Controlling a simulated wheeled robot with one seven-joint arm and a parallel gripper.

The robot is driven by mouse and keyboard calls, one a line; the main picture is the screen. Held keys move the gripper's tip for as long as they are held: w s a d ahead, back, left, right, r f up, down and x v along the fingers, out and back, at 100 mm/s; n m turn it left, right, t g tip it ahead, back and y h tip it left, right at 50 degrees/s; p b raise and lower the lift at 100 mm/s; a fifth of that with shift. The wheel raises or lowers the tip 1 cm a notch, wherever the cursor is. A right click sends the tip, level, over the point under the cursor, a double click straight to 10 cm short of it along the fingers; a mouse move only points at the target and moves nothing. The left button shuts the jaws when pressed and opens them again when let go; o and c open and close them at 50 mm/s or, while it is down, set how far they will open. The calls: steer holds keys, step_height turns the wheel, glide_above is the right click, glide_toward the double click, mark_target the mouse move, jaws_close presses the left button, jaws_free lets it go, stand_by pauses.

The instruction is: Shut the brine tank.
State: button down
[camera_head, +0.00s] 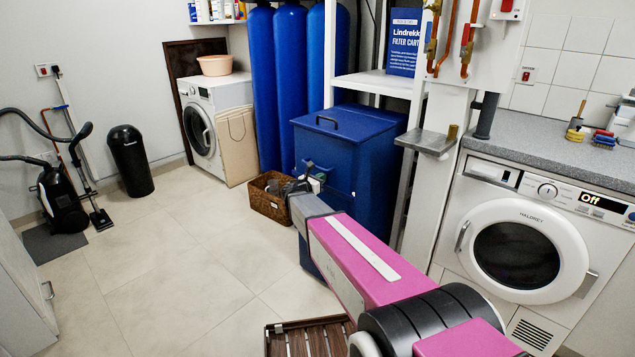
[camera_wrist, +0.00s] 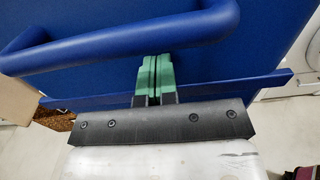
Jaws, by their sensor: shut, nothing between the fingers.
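The brine tank (camera_head: 375,185) appears to be the square blue bin in the middle of the head view. Its flat blue lid (camera_head: 365,119) lies on top, level or nearly so; I cannot tell whether it is fully seated. Contact is unclear.
A wicker basket (camera_head: 268,197) stands left of the tank. Tall blue cylinders (camera_head: 263,90) and a white shelf frame (camera_head: 375,82) are behind it. A washing machine (camera_head: 515,240) stands to the right. A slatted wooden platform (camera_head: 307,338) is on the floor.

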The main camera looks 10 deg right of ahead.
mark_target(354, 211)
steer(key=shift+w+d, duration=0.1)
steer(key=shift+d, duration=0.05)
steer(key=x, duration=3.6)
steer(key=shift+w+r, duration=0.1)
steer(key=shift+w, duration=0.15)
